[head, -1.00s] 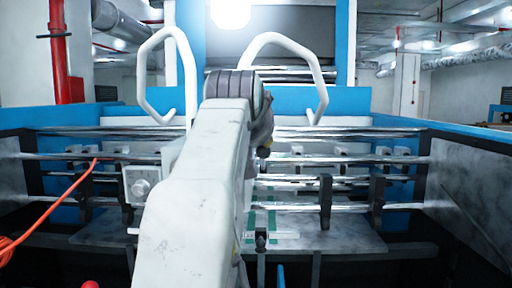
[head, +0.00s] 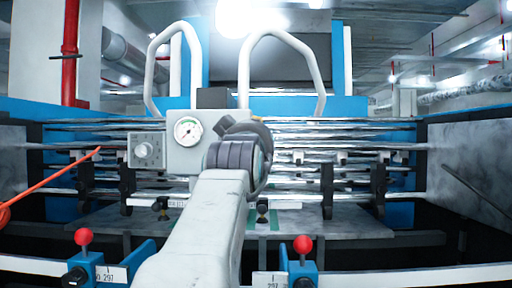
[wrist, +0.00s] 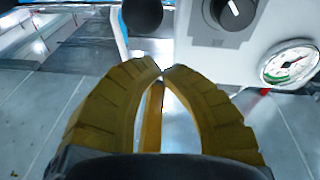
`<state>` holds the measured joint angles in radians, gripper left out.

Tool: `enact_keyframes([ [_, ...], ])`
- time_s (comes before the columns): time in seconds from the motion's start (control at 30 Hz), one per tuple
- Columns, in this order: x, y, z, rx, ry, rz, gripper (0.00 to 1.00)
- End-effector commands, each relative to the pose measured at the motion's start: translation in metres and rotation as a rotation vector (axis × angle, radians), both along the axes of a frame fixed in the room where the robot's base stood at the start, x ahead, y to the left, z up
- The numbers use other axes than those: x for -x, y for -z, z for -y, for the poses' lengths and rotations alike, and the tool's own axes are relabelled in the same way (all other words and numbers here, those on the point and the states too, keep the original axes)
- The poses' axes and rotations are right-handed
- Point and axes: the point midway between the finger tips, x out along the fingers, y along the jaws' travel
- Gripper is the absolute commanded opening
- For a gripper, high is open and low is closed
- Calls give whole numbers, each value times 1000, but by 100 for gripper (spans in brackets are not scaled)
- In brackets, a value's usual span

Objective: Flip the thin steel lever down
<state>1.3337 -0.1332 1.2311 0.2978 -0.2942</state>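My gripper (wrist: 162,72) fills the middle of the wrist view. Its yellow ribbed fingers curve together and their tips meet or nearly meet, with nothing seen held between them. In the head view the gripper is hidden behind my arm. I cannot make out a thin steel lever for certain. A black ball (wrist: 143,15) shows just beyond the fingertips, at the top of the wrist view; whether it belongs to the lever I cannot tell. Right of it is a pale control box (wrist: 205,60) with a black dial knob (wrist: 232,12) and a round gauge (wrist: 290,64).
The gauge (head: 187,131) and a knob box (head: 147,150) sit left of my arm in the head view. Steel rollers (head: 350,170) run across the machine. Two red-ball handles (head: 83,237) (head: 303,245) stand on the white front bar (head: 420,276). An orange cable (head: 50,180) hangs at left.

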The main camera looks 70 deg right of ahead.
Motion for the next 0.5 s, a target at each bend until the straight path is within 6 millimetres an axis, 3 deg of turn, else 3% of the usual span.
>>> enact_keyframes([
  [0.03, 0, 10, -1, 13, 0, 4, 0],
  [0.5, 0, 28, -1, 6, 0, 2, 0],
])
